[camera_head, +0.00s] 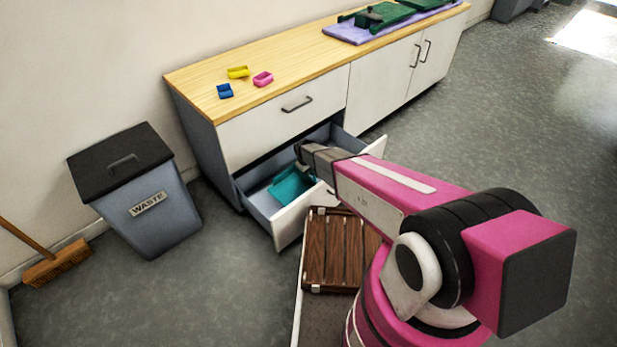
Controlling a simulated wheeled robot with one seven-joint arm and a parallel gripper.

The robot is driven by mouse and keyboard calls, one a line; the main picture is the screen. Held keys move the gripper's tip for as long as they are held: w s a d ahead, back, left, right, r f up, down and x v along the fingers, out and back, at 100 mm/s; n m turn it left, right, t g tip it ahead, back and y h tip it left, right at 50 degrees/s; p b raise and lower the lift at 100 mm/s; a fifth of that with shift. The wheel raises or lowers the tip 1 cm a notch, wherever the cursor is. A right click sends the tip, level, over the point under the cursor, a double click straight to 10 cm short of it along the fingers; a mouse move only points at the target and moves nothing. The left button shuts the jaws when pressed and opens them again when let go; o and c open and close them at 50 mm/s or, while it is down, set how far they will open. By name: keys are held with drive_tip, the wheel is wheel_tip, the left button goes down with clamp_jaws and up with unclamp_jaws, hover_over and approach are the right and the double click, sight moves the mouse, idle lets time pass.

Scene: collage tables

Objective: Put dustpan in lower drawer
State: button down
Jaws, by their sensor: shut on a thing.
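The teal dustpan (291,184) shows within the outline of the open lower drawer (287,222), toward its middle. My gripper (302,166) reaches over the drawer from the right and is shut on the dustpan's upper end. The arm hides part of the drawer's right side and the fingertips are small, so the grip is hard to see in detail. I cannot tell whether the dustpan touches the drawer floor. The lower drawer is pulled out, with its white front toward me. The upper drawer (262,128) above it is shut.
The wooden counter top (300,62) holds small blue (225,91), yellow (238,72) and pink (262,79) items. Green things lie on a purple mat (345,35) farther right. A waste bin (150,215) and broom (57,264) stand left. A slatted wooden piece (335,250) lies before the drawer.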

drive_tip(key=shift+f, duration=1.7)
drive_tip(key=c, duration=1.1)
unclamp_jaws()
drive_tip(key=shift+o, duration=0.2)
wheel_tip(320, 180, up, 12)
drive_tip(key=s+a, duration=0.2)
drive_tip(key=s+d+r+m, duration=0.3)
drive_tip(key=s+d+r, duration=0.3)
drive_tip(key=d+r, duration=0.2)
drive_tip(key=s+d+r+m+g+y, duration=0.1)
drive_tip(key=s+d+r+m, duration=0.2)
drive_tip(key=d, duration=0.9)
drive_tip(key=s+d+r+m, duration=0.3)
drive_tip(key=s+d+r, duration=0.6)
drive_tip(key=r, duration=0.5)
drive_tip(key=shift+s+d+m+g, duration=0.15)
drive_tip(key=shift+d+m+g, duration=0.15)
drive_tip(key=shift+d, duration=0.35)
drive_tip(key=shift+f, duration=0.1)
